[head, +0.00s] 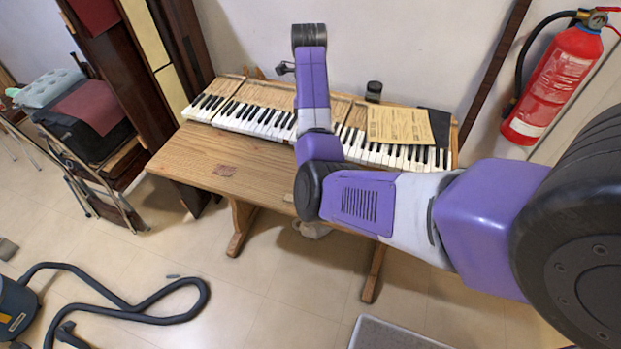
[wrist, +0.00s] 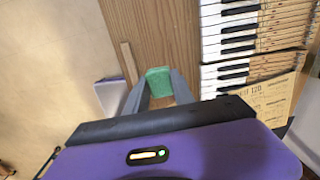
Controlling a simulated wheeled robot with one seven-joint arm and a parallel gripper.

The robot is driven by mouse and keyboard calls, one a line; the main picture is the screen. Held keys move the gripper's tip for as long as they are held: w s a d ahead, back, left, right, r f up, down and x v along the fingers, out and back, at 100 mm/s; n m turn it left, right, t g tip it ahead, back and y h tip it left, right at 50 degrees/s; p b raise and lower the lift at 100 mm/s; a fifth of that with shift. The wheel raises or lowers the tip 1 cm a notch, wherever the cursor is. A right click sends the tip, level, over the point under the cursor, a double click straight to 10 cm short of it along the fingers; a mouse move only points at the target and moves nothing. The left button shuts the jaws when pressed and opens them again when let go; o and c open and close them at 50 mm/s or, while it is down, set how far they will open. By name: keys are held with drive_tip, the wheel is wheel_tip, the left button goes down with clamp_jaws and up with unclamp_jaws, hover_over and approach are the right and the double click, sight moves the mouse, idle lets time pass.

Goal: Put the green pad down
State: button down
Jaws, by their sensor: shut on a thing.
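The green pad (wrist: 159,76) is a small, flat-topped block between my fingertips in the wrist view. My gripper (wrist: 159,86) is shut on it. The pad is over the bare wooden strip of the table (wrist: 150,30), between the keys and the table's front edge. I cannot tell whether its underside touches the wood. In the head view my arm crosses the table (head: 200,160), and neither the pad nor my fingers can be made out there.
The piano keys (head: 255,121) run along the table's back; they lie right of my gripper in the wrist view (wrist: 228,38). A printed sheet (head: 400,125) covers part of their right end. A thin wooden strip (wrist: 128,62) lies close left of my fingers. Bare wood is free left.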

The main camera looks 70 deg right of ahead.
drive_tip(key=shift+s+f, duration=0.2)
drive_tip(key=shift+f, duration=0.15)
wheel_tip(320, 180, down, 15)
drive_tip(key=b, duration=0.4)
drive_tip(key=shift+f, duration=2.2)
drive_tip(key=shift+b, duration=0.3)
drive_tip(key=c, duration=1.1)
unclamp_jaws()
drive_tip(key=shift+f, duration=0.1)
wheel_tip(320, 180, up, 12)
drive_tip(key=shift+r, duration=0.15)
